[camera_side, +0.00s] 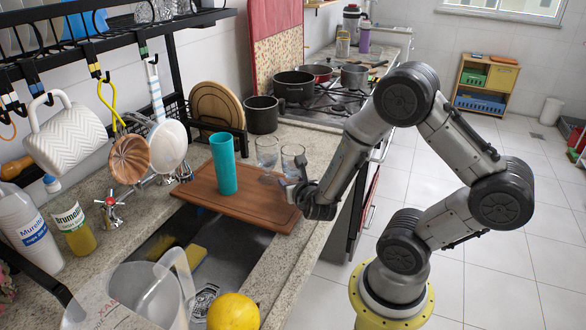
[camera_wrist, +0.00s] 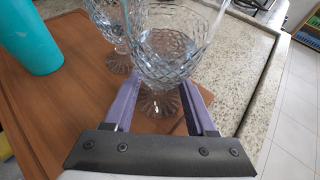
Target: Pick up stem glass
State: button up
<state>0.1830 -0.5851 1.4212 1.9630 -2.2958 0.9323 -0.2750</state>
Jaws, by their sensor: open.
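A clear cut-glass stem glass (camera_wrist: 172,45) stands upright on the board's edge area in the wrist view, its short stem and foot below a wide patterned bowl. It also shows in the side view (camera_side: 291,158). My gripper (camera_wrist: 160,92) is open, with one purple finger on each side of the stem, below the bowl; I cannot tell whether either finger touches it. In the side view my gripper (camera_side: 297,184) is low beside the glass. A second stem glass (camera_wrist: 112,25) stands just behind to the left, also visible in the side view (camera_side: 267,152).
A brown cutting board (camera_side: 240,205) lies over the sink edge, with a teal cup (camera_side: 223,163) left of the glasses. Granite counter (camera_wrist: 245,62) is clear to the right in the wrist view. Pots (camera_side: 294,86) stand on the stove behind; a rack with hanging utensils is at left.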

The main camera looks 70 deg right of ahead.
grip_shut()
jog(key=shift+r, duration=0.15)
dwell(0.4)
